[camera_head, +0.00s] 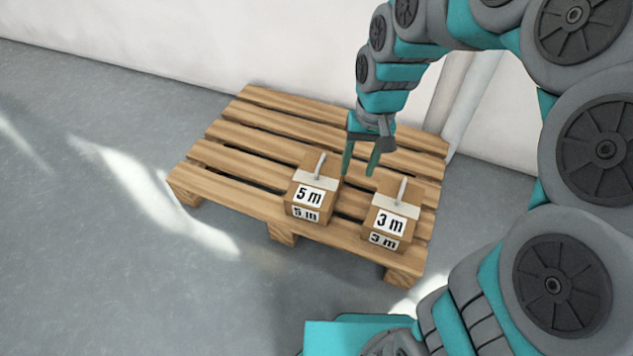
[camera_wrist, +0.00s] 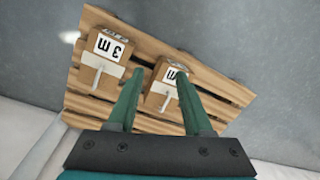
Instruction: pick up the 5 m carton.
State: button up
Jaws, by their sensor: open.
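The 5 m carton (camera_head: 311,187) is a small brown box with a white label and a light handle on top. It sits on the wooden pallet (camera_head: 222,152), left of the 3 m carton (camera_head: 391,213). My gripper (camera_head: 358,175) is open and empty, above the pallet, behind and to the right of the 5 m carton in the head view. In the wrist view a carton with a partly hidden label (camera_wrist: 160,88) shows between my fingers (camera_wrist: 157,88), farther off; the right finger covers part of it. The 3 m carton (camera_wrist: 112,47) shows left of the fingers there.
The 3 m carton also has a raised handle and stands close beside the 5 m carton, with a narrow gap. A pale wall (camera_head: 200,45) runs behind the pallet. Grey floor (camera_head: 90,220) is clear to the left.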

jog(key=w+a+f+m+b, duration=0.1)
jog(key=w+a+f, duration=0.4)
jog(key=w+f, duration=0.5)
jog(key=m, duration=0.1)
send_over(317, 170)
jog(key=d, duration=0.2)
notch_tip(317, 170, down, 10)
jog(key=shift+t+y, duration=0.3)
jog(key=shift+t, duration=0.1)
jog(key=f, duration=0.2)
jog(key=a+f, duration=0.1)
jog(key=f, duration=0.2)
jog(key=shift+s+a+f+b, duration=0.1)
jog(key=shift+a+f+b, duration=0.2)
jog(key=shift+a+b, duration=0.05)
grip_shut()
jog(key=shift+r, duration=0.1)
